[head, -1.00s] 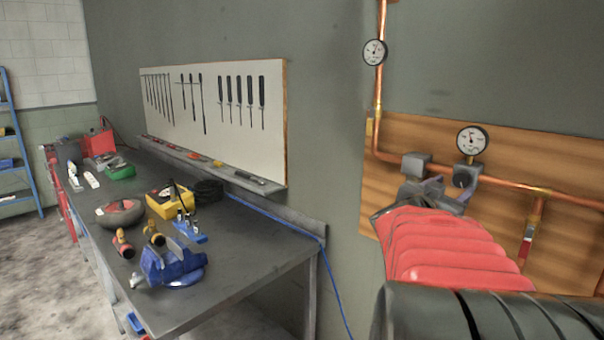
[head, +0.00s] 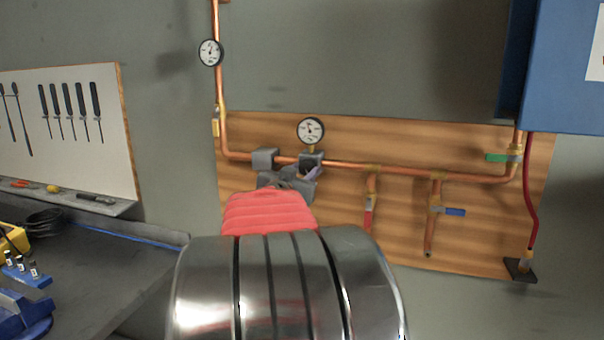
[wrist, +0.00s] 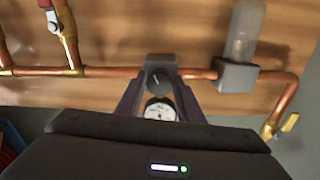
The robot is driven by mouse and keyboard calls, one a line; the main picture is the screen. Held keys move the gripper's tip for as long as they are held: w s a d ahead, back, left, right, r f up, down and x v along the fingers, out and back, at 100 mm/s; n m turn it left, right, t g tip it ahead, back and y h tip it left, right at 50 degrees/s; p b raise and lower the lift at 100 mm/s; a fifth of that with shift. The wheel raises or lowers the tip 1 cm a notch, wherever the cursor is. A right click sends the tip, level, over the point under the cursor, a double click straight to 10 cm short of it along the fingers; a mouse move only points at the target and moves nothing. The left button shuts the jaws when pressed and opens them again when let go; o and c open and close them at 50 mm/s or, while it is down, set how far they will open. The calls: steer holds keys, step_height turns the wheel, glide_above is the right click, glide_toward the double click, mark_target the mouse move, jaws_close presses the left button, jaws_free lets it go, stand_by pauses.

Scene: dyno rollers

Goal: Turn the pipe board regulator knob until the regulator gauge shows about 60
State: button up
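The regulator (head: 311,158) sits on the copper pipe of the wooden pipe board, its round gauge (head: 311,130) just above. The gauge has a white face and dark rim; its reading is too small to tell. In the wrist view, upside down, the dark knob (wrist: 158,81) shows between my fingertips, with the gauge (wrist: 160,110) below it. My gripper (head: 296,178) is at the regulator's lower left in the head view. Its fingers stand apart on both sides of the knob (wrist: 159,88); contact cannot be told. My red and silver arm hides the board's lower left.
A grey block (head: 264,158) with a clear bowl (wrist: 244,32) is on the pipe beside the regulator. Another gauge (head: 210,53) is on the vertical pipe. Red (head: 368,213) and blue (head: 455,212) handled valves hang to the right. A workbench (head: 110,275) stands at left.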

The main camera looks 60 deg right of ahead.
steer(key=c, duration=0.6)
steer(key=shift+m, duration=0.4)
steer(key=o, duration=1.1)
steer(key=a, duration=0.4)
steer(key=s+a, duration=0.1)
steer(key=a, duration=0.8)
steer(key=shift+s+a, duration=0.3)
steer(key=shift+a, duration=0.05)
steer(key=shift+c, duration=0.2)
